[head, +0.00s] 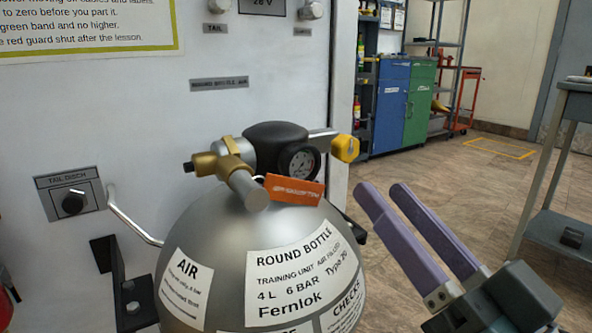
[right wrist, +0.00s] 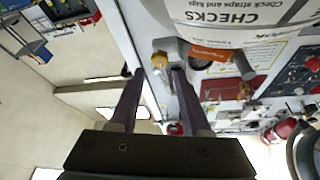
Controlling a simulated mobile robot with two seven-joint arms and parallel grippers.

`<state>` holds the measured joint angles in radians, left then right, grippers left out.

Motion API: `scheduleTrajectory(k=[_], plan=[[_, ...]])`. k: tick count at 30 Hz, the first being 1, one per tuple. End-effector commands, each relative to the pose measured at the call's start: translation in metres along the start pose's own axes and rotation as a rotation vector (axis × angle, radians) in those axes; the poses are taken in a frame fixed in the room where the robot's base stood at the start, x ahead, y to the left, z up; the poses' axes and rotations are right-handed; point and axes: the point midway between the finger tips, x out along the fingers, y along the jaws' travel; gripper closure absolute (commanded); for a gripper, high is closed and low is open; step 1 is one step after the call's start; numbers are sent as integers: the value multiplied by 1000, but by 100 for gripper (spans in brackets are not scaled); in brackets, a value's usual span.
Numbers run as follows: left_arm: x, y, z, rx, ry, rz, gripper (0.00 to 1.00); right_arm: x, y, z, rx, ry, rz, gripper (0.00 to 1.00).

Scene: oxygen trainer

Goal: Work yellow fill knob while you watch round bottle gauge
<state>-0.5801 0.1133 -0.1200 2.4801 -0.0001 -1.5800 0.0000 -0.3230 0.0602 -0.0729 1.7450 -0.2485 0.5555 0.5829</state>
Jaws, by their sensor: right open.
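The round bottle (head: 215,250) is a silver sphere with white labels, standing against a pale panel. The yellow fill knob (head: 346,148) sticks out on the right of its valve head. The round bottle gauge (head: 299,162) has a dark face and faces me; its needle is too small to read. My right gripper (head: 377,188) has purple-grey fingers, open and empty, below and right of the knob. In the right wrist view the yellow knob (right wrist: 159,60) appears between the two fingertips (right wrist: 157,70), apart from them. My left gripper is not in view.
An orange tag (head: 294,190) hangs below the gauge, and a brass fitting (head: 222,163) sits left of it. A grey table (head: 575,88) stands at right. Open floor lies behind my right gripper.

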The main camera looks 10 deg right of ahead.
Motion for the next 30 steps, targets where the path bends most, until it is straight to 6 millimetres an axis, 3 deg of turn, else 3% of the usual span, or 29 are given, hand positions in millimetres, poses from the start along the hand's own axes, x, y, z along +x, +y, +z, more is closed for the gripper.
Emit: scheduleTrajectory(k=[3, 9, 21, 30], plan=[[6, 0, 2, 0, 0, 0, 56, 24, 0, 0, 1, 5, -2, 52], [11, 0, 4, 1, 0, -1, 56, 55, 0, 1, 1, 2, 0, 52], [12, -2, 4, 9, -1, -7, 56, 67, 0, 0, 0, -2, 1, 52], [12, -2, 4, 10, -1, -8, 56, 67, 0, 1, 0, -2, 1, 84]])
